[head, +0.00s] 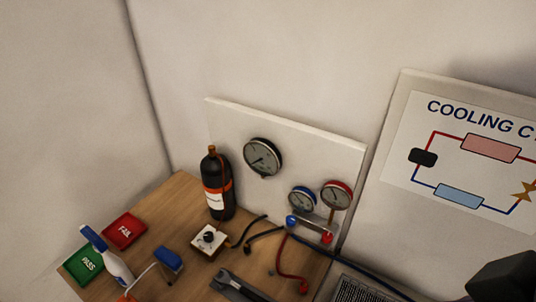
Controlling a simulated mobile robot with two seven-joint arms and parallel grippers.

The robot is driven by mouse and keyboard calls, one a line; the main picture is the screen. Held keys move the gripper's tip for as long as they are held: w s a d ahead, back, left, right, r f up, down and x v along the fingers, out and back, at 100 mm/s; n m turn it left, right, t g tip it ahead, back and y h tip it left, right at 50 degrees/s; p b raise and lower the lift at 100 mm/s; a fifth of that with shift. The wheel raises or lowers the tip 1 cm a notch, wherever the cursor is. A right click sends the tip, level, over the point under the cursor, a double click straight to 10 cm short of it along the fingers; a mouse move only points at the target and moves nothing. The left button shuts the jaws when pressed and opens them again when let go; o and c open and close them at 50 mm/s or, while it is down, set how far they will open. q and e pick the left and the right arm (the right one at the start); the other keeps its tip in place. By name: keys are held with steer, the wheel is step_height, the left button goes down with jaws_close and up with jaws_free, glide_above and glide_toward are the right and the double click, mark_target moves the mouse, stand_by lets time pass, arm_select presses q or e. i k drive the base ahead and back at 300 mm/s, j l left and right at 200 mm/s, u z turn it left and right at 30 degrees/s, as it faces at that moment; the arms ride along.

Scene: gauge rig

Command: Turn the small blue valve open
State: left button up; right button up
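The small blue valve (291,221) is a round blue knob at the left end of a pale metal manifold (312,229), below the small blue-rimmed gauge (302,199). A red knob (327,237) sits at the manifold's right end, below the red-rimmed gauge (337,195). I cannot tell from the picture how far the blue valve is turned. Nothing touches it. No gripper fingers show in the head view.
A black bottle (218,192), a white box with a black dial (208,240), hoses and a dark wrench-like tool (237,287) crowd the wooden table. A spray bottle (107,256), green PASS pad (84,264) and red FAIL pad (125,231) are left. A dark block (505,277) is lower right.

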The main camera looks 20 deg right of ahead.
mark_target(290, 219)
steer(key=z, duration=0.7)
steer(key=i+l, duration=0.1)
